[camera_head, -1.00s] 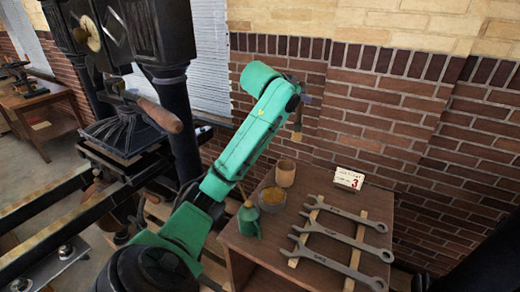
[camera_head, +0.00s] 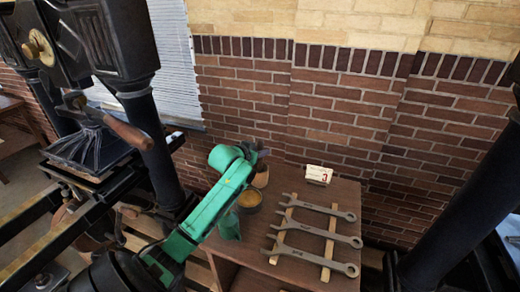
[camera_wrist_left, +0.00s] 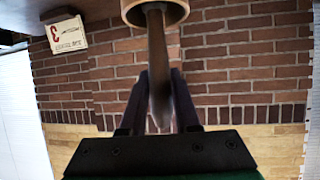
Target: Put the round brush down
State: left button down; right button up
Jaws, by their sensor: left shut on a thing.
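My left gripper (camera_head: 252,154) is low over the back of the small wooden table, beside the wall. In the left wrist view its dark fingers are shut on the round brush (camera_wrist_left: 157,65), a brown tapered piece. The brush's far end overlaps the mouth of a tan cup (camera_wrist_left: 174,12); how deep it reaches inside cannot be told. In the head view the cup (camera_head: 261,178) stands on the table right under the gripper, partly hidden by my green arm. The brush is hardly visible there. My right gripper is out of view.
A bowl with yellowish contents (camera_head: 249,198) and a green can (camera_head: 230,226) stand close to the cup. Several wrenches (camera_head: 318,238) lie across wooden strips to the right. A small numbered card (camera_head: 319,174) stands at the back. A black press (camera_head: 130,110) is at left.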

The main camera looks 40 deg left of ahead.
pick_arm(q)
jog(key=shift+f, duration=0.15)
jog(key=c, duration=0.6)
grip_release()
jog(key=shift+s+a, duration=0.1)
jog(key=shift+c, duration=0.2)
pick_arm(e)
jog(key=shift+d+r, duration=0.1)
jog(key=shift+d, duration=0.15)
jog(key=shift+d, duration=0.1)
pick_arm(q)
jog(key=b+v, duration=0.3)
jog(key=v, duration=0.9)
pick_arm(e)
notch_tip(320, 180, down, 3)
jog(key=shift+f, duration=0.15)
